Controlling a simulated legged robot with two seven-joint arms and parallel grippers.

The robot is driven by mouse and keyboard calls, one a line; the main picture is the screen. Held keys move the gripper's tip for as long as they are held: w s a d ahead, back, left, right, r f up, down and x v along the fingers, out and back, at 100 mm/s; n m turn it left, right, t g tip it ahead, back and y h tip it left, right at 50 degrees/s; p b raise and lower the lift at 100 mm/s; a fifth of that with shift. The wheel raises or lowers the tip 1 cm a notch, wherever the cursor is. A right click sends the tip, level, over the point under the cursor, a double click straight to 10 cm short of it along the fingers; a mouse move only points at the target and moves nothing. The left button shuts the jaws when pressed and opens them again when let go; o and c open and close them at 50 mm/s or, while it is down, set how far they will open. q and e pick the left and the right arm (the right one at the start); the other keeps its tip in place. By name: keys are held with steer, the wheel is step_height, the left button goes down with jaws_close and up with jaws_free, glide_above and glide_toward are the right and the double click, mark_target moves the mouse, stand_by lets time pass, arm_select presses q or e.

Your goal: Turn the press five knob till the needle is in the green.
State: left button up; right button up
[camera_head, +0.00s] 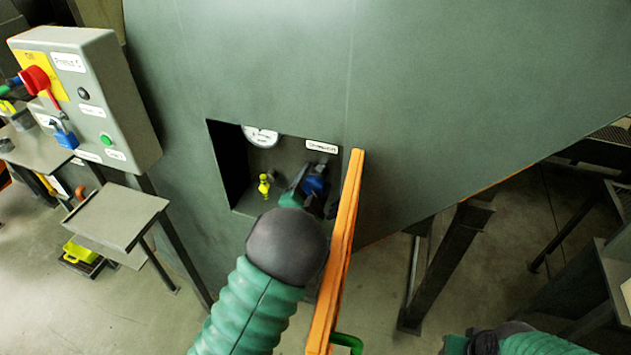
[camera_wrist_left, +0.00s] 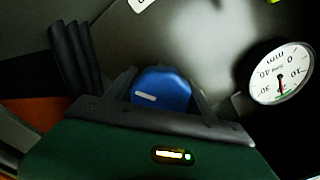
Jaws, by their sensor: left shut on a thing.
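The blue knob (camera_head: 316,184) sits in a square recess in the large grey-green machine wall. My left gripper (camera_head: 308,186) reaches into this recess and is shut on the knob. In the left wrist view the knob (camera_wrist_left: 162,88) shows between the two dark fingers of the gripper (camera_wrist_left: 160,80), with a pale mark on its face. The round white gauge (camera_wrist_left: 280,74) is at the right, seen upside down; its needle points down in the picture, near a small green patch at the rim. I cannot tell exactly whether it lies in the green. The gauge (camera_head: 262,136) is partly cut off in the head view.
A yellow fitting (camera_head: 264,186) stands in the recess left of the knob. An orange upright edge (camera_head: 346,240) runs close to my left arm. A control box (camera_head: 90,95) marked Press 5, with a red switch, stands at the left. My right arm shows at the lower right.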

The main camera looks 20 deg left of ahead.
arm_select(q)
steer(key=shift+f, duration=0.15)
steer(key=o, duration=1.4)
steer(key=shift+d, duration=0.1)
steer(key=s+p, duration=0.2)
steer(key=s, duration=0.3)
steer(key=s+p, duration=0.3)
steer(key=s, duration=0.3)
steer(key=s+p, duration=0.2)
steer(key=s, duration=0.3)
steer(key=shift+s+a, duration=0.3)
steer(key=shift+s, duration=0.1)
